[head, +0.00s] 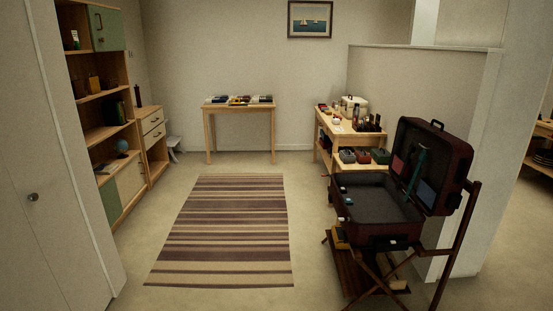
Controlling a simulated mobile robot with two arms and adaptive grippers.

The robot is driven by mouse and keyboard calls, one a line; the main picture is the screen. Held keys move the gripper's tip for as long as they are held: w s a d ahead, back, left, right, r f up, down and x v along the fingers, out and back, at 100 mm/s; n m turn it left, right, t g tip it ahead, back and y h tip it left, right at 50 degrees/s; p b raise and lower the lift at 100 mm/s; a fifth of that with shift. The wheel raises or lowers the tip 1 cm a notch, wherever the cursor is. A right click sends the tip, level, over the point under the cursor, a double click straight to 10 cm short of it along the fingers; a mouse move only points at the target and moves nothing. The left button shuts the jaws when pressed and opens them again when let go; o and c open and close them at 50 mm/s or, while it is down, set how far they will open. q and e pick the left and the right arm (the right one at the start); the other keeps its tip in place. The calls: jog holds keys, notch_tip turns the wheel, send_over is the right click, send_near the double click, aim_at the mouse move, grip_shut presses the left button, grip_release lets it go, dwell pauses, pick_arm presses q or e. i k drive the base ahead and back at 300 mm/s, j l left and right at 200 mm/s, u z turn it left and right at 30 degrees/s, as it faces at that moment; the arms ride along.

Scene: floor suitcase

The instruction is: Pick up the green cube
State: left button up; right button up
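I cannot make out a green cube for certain in the head view. An open dark red suitcase (380,205) rests on a folding wooden stand at the right. Its lid is raised, and a teal strip-like item (416,170) lies against the inside of the lid. A few tiny items (348,200), too small to identify, show along the left inside edge of the suitcase. Neither of my grippers is in view.
A striped rug (225,230) covers the middle floor, which is clear. A small table (240,108) with dark items stands at the back wall. A cluttered wooden table (345,132) with bins below stands behind the suitcase. Shelves (108,135) line the left wall.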

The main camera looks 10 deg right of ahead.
aim_at(381, 156)
jog(key=i, duration=2.05)
